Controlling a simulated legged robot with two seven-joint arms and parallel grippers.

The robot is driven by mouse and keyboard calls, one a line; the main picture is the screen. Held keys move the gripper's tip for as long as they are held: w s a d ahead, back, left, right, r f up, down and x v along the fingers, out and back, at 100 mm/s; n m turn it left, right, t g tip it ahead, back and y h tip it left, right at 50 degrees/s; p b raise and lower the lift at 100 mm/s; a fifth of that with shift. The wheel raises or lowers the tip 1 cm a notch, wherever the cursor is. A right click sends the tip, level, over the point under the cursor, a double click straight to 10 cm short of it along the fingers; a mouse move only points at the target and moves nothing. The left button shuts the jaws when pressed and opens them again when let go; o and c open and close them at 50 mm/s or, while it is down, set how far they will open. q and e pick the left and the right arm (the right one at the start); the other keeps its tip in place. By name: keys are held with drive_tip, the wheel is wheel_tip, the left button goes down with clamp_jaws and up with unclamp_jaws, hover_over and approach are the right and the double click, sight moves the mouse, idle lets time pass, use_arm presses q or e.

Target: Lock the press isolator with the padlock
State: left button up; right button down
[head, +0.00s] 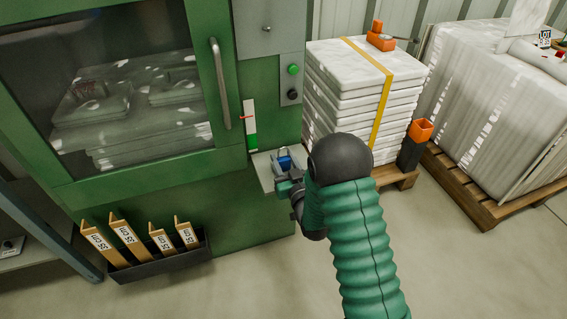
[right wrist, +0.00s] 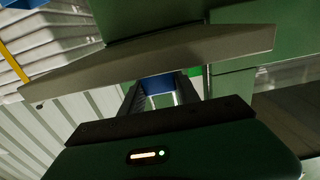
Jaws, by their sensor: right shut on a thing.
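A blue padlock (head: 286,159) is at the small grey shelf (head: 262,171) on the front of the green press. My right gripper (head: 287,173) is shut on it at the shelf. In the right wrist view the blue padlock body (right wrist: 158,84) shows between the dark fingers, with pale bars like a shackle below it. The shelf's edge (right wrist: 200,52) crosses above. I cannot tell whether the padlock touches the shelf. A grey box with a green button and a dark knob (head: 292,94) is on the press; I cannot tell whether this is the isolator. My left gripper is not in view.
The press door (head: 140,80) has a long handle (head: 220,84). A strapped stack of white bags (head: 350,80) and a wrapped pallet load (head: 490,110) stand right. The floor in front is clear.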

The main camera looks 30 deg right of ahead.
drive_tip(key=shift+a, duration=0.1)
drive_tip(key=shift+r+p, duration=0.3)
wheel_tip(320, 180, up, 3)
drive_tip(key=shift+r+p, duration=0.2)
drive_tip(key=shift+p, duration=0.8)
drive_tip(key=s+a+p, duration=0.5)
drive_tip(key=s+a, duration=0.5)
drive_tip(key=a, duration=0.2)
drive_tip(key=shift+a+r+p, duration=0.25)
drive_tip(key=shift+r+p, duration=0.15)
drive_tip(key=shift+r, duration=0.05)
